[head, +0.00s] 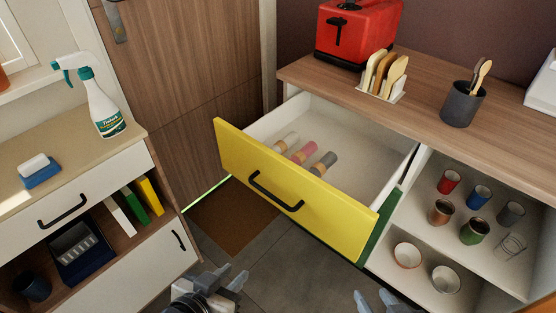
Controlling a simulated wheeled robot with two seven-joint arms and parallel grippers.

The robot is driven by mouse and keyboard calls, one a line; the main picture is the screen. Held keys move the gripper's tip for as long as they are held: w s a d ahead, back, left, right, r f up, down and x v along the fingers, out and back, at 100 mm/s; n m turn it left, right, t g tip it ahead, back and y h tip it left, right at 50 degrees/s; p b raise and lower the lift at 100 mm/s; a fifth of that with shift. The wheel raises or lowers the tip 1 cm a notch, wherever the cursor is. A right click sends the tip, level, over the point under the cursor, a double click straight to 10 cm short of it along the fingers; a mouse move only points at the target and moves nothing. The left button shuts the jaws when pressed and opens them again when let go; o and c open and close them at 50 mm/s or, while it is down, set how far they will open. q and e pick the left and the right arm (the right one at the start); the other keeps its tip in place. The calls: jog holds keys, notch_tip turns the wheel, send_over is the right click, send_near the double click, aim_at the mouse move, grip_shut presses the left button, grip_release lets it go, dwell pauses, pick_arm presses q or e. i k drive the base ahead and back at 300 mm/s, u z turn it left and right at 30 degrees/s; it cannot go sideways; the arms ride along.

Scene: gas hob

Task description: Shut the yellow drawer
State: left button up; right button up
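The yellow drawer (325,212) is pulled well out of the wooden-topped cabinet. Its white interior shows, and its black bar handle (274,191) is on the front. Several small rolled items (304,152) lie inside near the front panel. My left gripper (229,277) is at the bottom of the picture, below the drawer front and apart from it. Its two fingers are spread with nothing between them. My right gripper (375,300) is at the bottom edge, right of the left one and clear of the drawer. Its fingertips are apart; the rest of it is cut off.
Cups (474,230) and bowls (407,255) stand on open shelves right of the drawer. A red toaster (358,32), a rack of boards (383,74) and a utensil pot (462,104) stand on the countertop. A left cabinet holds a spray bottle (104,112). Grey floor lies between the cabinets.

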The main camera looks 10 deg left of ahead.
aim_at(339, 207)
jog(key=u, duration=2.65)
jog(key=k, duration=0.4)
jog(key=z, duration=2.95)
